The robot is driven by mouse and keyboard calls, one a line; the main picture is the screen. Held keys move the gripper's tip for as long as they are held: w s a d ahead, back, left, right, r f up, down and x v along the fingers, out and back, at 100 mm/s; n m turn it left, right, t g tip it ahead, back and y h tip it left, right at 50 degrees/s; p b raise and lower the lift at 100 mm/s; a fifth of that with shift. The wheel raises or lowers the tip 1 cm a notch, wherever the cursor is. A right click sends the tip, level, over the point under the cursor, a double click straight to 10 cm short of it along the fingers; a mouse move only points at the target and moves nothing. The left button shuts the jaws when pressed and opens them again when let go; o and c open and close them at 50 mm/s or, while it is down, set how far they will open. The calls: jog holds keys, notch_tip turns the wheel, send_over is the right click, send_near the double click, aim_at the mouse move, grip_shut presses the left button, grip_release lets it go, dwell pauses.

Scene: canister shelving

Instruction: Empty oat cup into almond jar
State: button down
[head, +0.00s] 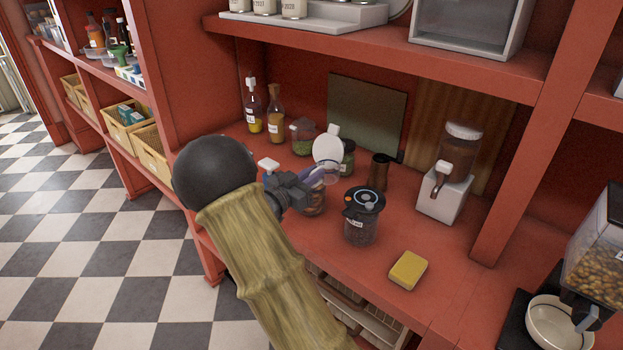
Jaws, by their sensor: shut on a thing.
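My gripper (304,188) is over the red counter, shut on a clear cup (330,173), which looks tilted. Its contents are too small to make out. A jar (316,205) with brownish contents stands just below the cup and is partly hidden by my gripper. I cannot read its label, and cannot tell whether the cup touches it. A round white lid (327,146) stands raised just behind the cup. A second jar (360,228) with a black lid and dark contents stands right of my gripper.
Bottles (275,115) and a green-filled jar (303,138) stand at the back left. A dark brown cylinder (378,172) and a white-based dispenser (443,196) are behind to the right. A yellow sponge (408,270) lies near the front edge. The counter between sponge and dispenser is clear.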

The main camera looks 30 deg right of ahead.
jog(key=s+d+r+p, duration=0.2)
jog(key=s+r, duration=0.3)
jog(key=shift+s, duration=0.3)
dwell(0.4)
jog(key=shift+p, duration=0.3)
